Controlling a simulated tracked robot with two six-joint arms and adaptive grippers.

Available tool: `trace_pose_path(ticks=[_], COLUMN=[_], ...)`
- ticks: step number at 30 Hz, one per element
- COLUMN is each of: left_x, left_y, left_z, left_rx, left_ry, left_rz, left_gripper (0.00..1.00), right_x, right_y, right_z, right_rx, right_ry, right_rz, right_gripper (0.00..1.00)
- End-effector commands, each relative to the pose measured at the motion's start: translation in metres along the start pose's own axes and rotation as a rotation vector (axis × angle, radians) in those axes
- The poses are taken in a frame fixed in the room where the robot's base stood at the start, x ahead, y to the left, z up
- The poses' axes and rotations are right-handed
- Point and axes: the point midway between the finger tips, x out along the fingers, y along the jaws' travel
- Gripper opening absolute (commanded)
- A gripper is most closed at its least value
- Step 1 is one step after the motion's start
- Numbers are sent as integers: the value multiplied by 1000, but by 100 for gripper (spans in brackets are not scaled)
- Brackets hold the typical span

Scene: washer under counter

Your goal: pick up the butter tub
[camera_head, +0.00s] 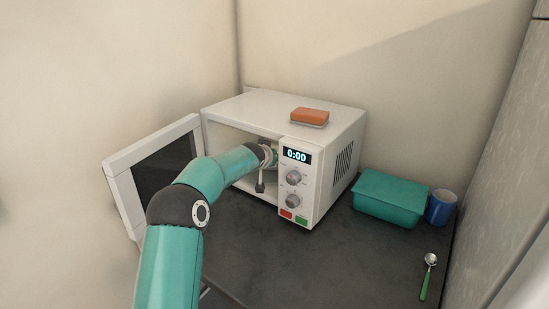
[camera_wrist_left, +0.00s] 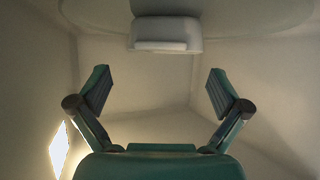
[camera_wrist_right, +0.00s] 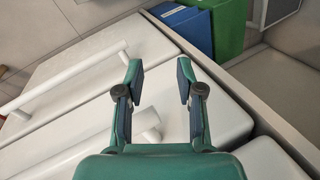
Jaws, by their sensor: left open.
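A pale, lidded tub, likely the butter tub (camera_wrist_left: 165,34), shows at the top middle of the left wrist view, against a round pale plate (camera_wrist_left: 250,14). In the head view my arm hides the place where it would be. My left gripper (camera_wrist_left: 159,78) is open and empty, its fingers spread wider than the tub, with the tub apart from the fingertips. In the head view the left gripper (camera_head: 264,170) is at the opening of the white microwave (camera_head: 240,113), partly hidden. My right gripper (camera_wrist_right: 161,68) is open and empty, over white cabinet fronts.
The microwave door (camera_head: 150,170) stands open at the left. An orange sponge (camera_head: 310,117) lies on the microwave. A teal box (camera_head: 388,200), a blue cup (camera_head: 441,208) and a green-handled spoon (camera_head: 426,278) are on the dark counter (camera_head: 350,260). The counter's front middle is clear.

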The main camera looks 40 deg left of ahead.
Motion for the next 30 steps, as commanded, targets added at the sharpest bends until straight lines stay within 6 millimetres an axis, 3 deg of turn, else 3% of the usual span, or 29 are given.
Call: trace_pose_path(ticks=[8,18,29,30], left_x=[15,49,57,57], left_y=[-8,-11,-12,-12], left_z=[-3,-4,0,0], left_rx=[-3,-5,-5,-5], left_ry=[-3,-1,1,1], left_rz=[-9,-10,-10,-10], left_gripper=[100,100,100,97], right_x=[-22,-61,-63,-63], right_y=[-8,-22,-23,-23], right_z=[0,0,0,0], right_rx=[0,0,0,0], right_ry=[0,1,0,0], right_rz=[0,0,0,0], right_gripper=[37,37,37,37])
